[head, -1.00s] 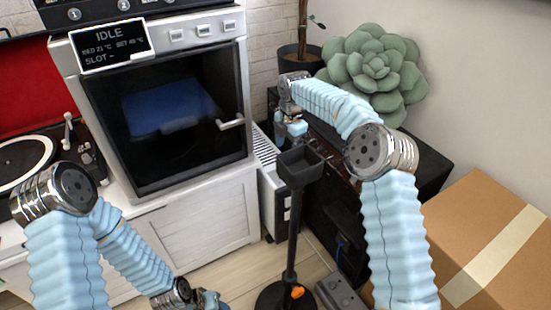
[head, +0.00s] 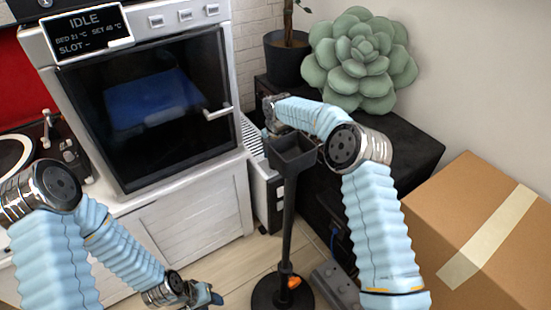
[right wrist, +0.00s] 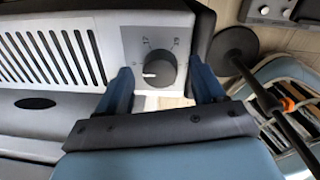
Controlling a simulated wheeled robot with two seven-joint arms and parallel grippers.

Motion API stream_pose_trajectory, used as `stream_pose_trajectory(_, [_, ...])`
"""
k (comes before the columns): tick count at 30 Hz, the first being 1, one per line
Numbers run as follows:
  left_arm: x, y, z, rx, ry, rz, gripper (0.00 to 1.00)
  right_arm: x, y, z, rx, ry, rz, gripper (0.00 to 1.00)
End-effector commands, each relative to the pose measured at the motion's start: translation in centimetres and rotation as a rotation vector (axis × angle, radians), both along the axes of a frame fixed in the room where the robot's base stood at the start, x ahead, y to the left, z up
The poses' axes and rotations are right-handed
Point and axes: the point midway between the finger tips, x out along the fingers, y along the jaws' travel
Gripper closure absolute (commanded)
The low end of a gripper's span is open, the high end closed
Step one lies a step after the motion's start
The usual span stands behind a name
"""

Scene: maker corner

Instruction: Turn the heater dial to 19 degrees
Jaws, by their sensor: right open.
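The heater (head: 262,185) is a white unit with a slatted grille, standing between the printer cabinet and the black shelf in the head view.
A black stand with a tray (head: 291,153) rises in front of the heater, near my right arm. A cardboard box (head: 480,235) is at the right. A power strip (head: 335,285) lies on the floor. A printer (head: 150,100) reading IDLE stands at the left.

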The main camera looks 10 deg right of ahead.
Motion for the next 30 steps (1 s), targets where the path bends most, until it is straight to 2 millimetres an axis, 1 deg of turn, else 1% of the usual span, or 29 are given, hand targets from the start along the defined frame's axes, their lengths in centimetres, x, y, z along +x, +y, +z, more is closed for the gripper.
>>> stream_pose_trajectory(3, [0.01,0.01,-0.01,0.000,0.000,0.000,0.57,0.00,0.00,-0.40,-0.001,0.001,0.000,0.32])
stream_pose_trajectory(9, [0.01,0.01,-0.01,0.000,0.000,0.000,0.57,0.01,0.01,-0.39,0.000,0.000,0.000,0.32])
stream_pose_trajectory(11, [0.00,0.01,-0.01,0.000,0.000,0.000,0.57,0.01,0.01,-0.38,0.000,0.000,0.000,0.40])
stream_pose_trajectory(18, [0.00,0.00,-0.01,0.000,0.000,0.000,0.57,0.02,0.01,-0.36,0.000,0.000,0.000,0.76])
stream_pose_trajectory(20, [0.00,0.01,-0.01,0.000,0.000,0.000,0.57,0.01,0.02,-0.35,0.000,0.000,0.000,0.85])
stream_pose_trajectory(21, [0.00,0.00,-0.01,0.000,0.000,0.000,0.57,0.01,0.02,-0.35,0.000,0.000,0.000,0.88])
stream_pose_trajectory(30, [-0.01,-0.01,0.03,0.000,0.000,0.000,0.57,0.01,0.07,-0.30,0.000,-0.001,-0.045,0.88])
